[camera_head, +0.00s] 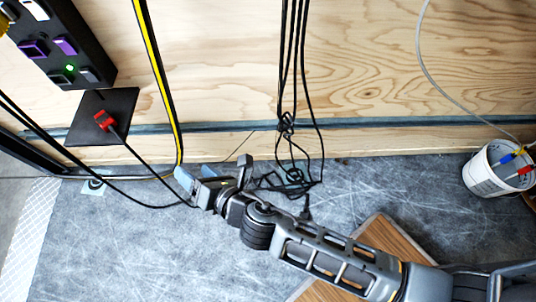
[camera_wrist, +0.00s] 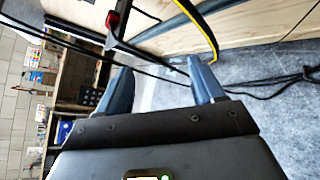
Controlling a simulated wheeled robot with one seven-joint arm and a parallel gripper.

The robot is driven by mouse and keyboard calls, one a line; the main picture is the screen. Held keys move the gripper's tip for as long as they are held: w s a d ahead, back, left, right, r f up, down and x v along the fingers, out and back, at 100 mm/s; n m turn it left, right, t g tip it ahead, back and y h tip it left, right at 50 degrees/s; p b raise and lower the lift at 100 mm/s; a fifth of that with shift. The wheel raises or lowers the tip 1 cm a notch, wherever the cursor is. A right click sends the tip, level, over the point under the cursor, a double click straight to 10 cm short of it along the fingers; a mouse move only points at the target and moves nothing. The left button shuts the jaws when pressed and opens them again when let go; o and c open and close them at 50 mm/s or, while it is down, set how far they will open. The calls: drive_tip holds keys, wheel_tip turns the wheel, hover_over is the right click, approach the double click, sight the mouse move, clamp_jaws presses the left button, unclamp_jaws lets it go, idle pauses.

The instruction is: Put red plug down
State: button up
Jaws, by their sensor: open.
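The red plug (camera_head: 104,119) lies on a small black square plate (camera_head: 88,128) against the plywood wall, with its black cord running down to the right. It also shows in the wrist view (camera_wrist: 113,20), at the top, beyond the fingers. My gripper (camera_head: 187,176) is below and to the right of the plug, apart from it. In the wrist view its two blue fingers (camera_wrist: 160,84) are spread with nothing between them.
A black power box (camera_head: 62,45) with switches and a green light is above the plate. A yellow-black cable (camera_head: 163,85) and a black cord bundle (camera_head: 287,125) hang nearby. A white bucket (camera_head: 491,170) and a wooden board (camera_head: 375,245) are to the right.

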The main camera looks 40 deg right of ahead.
drive_tip(key=s+d+r+m, duration=0.2)
drive_tip(key=s+d+m, duration=0.3)
drive_tip(key=s+m, duration=0.3)
drive_tip(key=s+d+r+m, duration=0.2)
drive_tip(key=s+d+m, duration=0.3)
drive_tip(key=s, duration=0.5)
drive_tip(key=s+d+r+m+h, duration=0.1)
drive_tip(key=s+d+r+m, duration=0.2)
drive_tip(key=s+r+m, duration=0.3)
drive_tip(key=s+d+r+m+h, duration=0.1)
drive_tip(key=s+d+r+m, duration=0.2)
drive_tip(key=s+r+m, duration=0.4)
wheel_tip(320, 180, up, 2)
drive_tip(key=m, duration=0.2)
drive_tip(key=shift+s+r+m+t+h, duration=0.2)
drive_tip(key=shift+r+m+t+h, duration=0.05)
drive_tip(key=shift+m+t+h, duration=0.05)
drive_tip(key=shift+d, duration=0.1)
wheel_tip(320, 180, up, 20)
drive_tip(key=p, duration=2)
drive_tip(key=shift+r+p, duration=0.25)
drive_tip(key=shift+p, duration=0.05)
